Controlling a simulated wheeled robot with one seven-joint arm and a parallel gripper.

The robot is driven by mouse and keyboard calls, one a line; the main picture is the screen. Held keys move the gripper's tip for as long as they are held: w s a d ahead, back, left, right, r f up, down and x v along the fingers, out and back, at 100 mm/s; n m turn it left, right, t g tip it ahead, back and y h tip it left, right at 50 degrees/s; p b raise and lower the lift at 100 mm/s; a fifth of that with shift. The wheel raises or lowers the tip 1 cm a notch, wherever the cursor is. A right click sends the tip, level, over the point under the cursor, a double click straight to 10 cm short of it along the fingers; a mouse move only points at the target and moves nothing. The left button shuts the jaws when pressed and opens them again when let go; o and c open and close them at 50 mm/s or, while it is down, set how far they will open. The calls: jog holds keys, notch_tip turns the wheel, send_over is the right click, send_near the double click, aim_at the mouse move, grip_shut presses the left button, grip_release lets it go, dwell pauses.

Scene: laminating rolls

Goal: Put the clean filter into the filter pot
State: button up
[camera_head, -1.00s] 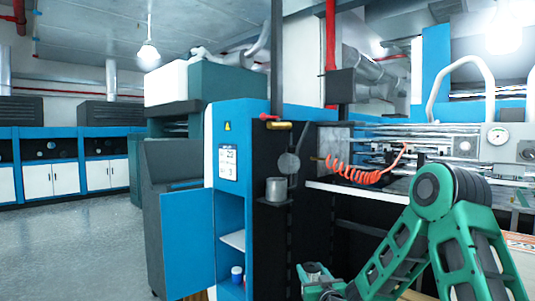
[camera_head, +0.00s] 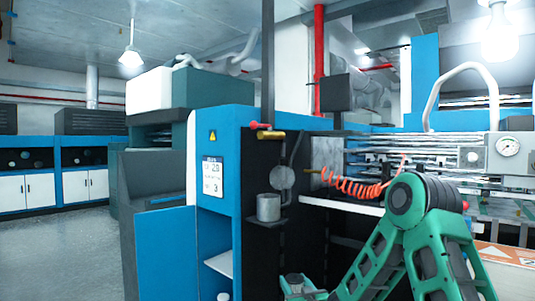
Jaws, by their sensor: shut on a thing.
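The filter pot (camera_head: 269,207) is a small grey metal cup on the dark side of the blue machine, left of centre. A round grey disc (camera_head: 282,177), which looks like its lid, stands raised above it. My gripper (camera_head: 297,283) is low at the bottom edge, below and slightly right of the pot and apart from it. It is shut on a small grey piece (camera_head: 294,279), which seems to be the clean filter. The piece is small and partly cut off, so its shape is hard to tell.
A blue cabinet (camera_head: 222,150) with an open door (camera_head: 167,250) stands left of the pot. A brass valve with a red handle (camera_head: 268,131) sits above it. A coiled orange hose (camera_head: 350,187) hangs to the right. Floor (camera_head: 60,245) is free at the left.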

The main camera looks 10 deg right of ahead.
jog(key=shift+a+f, duration=0.2)
jog(key=shift+a, duration=0.05)
